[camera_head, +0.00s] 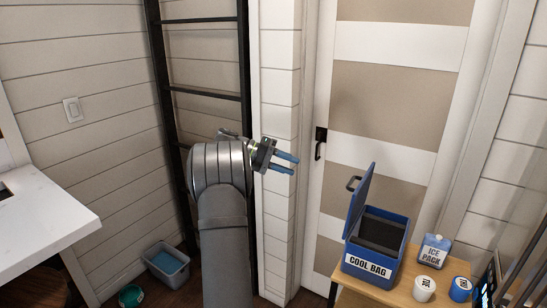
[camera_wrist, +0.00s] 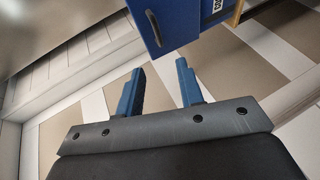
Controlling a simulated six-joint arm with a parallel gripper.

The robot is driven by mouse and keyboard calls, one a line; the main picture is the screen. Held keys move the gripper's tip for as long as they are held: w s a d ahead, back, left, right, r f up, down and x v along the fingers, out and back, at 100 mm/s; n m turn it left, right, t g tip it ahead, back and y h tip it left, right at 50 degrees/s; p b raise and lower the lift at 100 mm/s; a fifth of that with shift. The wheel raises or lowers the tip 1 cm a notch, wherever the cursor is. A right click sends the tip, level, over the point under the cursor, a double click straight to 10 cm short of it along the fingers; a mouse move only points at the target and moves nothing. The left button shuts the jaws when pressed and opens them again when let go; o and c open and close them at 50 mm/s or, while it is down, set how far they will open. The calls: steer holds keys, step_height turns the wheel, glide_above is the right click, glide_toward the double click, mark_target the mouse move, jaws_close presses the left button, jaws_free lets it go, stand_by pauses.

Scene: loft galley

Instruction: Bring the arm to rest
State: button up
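My gripper (camera_head: 296,165) is held up in the middle of the head view, in front of the white wall edge beside the door. Its two blue fingers point right and are apart, with nothing between them. In the wrist view the gripper (camera_wrist: 160,68) also shows open and empty. My grey arm rises from the bottom of the head view. The blue cool bag (camera_head: 365,268) stands with its lid raised at the lower right, well apart from the gripper. Part of the blue cool bag (camera_wrist: 190,15) shows at the top of the wrist view.
A wooden table (camera_head: 349,299) carries the cool bag, an ice pack (camera_head: 436,251), a white-lidded tub (camera_head: 425,287) and a blue one (camera_head: 460,288). A black ladder (camera_head: 203,93) stands behind my arm. A white counter (camera_head: 40,225) is left; a grey bin (camera_head: 160,270) is on the floor.

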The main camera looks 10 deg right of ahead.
steer(key=x, duration=1.7)
steer(key=shift+d+r, duration=0.15)
steer(key=shift+r, duration=0.15)
steer(key=shift+s, duration=0.1)
steer(key=v, duration=1.7)
steer(key=shift+a+f, duration=0.25)
steer(key=shift+d, duration=0.1)
steer(key=shift+s+r+x, duration=0.2)
steer(key=shift+r+x, duration=0.15)
steer(key=shift+x, duration=2.8)
steer(key=shift+s+r+x, duration=0.2)
steer(key=shift+r+x, duration=0.1)
steer(key=shift+x, duration=2.85)
steer(key=shift+s+r+x, duration=0.2)
steer(key=shift+r+x, duration=0.15)
steer(key=shift+x, duration=2.8)
